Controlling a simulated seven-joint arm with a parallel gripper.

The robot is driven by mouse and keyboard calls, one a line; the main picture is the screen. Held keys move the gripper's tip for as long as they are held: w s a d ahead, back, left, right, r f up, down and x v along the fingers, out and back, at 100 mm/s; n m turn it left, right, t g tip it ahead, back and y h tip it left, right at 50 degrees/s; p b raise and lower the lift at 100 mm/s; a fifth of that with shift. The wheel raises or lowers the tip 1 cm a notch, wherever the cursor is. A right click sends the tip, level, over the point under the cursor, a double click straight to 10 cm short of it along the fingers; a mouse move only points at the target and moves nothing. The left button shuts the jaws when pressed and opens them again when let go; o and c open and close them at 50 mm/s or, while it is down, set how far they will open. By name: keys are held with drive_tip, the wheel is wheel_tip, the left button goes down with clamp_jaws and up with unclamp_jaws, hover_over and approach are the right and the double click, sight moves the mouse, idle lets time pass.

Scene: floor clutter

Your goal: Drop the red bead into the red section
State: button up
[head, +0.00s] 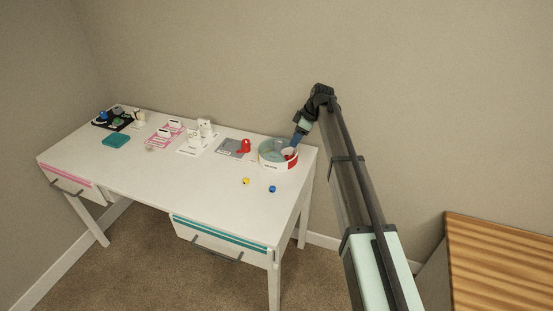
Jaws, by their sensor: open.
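A round white container (278,166) stands near the right end of the white desk, with inner sections in grey-green and red. The red section (289,154) is on its right side. My gripper (293,147) points down over the right part of the container, its tips at or just above the red section. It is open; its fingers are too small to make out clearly. I cannot make out a separate red bead; it may be hidden by the gripper or blend into the red section.
A yellow bead (246,181) and a blue bead (272,189) lie on the desk (190,185) in front of the container. A red item (244,146) sits by a grey card (231,149) to the left. Several small items fill the desk's back left. The front is mostly clear.

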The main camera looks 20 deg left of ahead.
drive_tip(key=v, duration=1.3)
drive_tip(key=shift+r, duration=0.3)
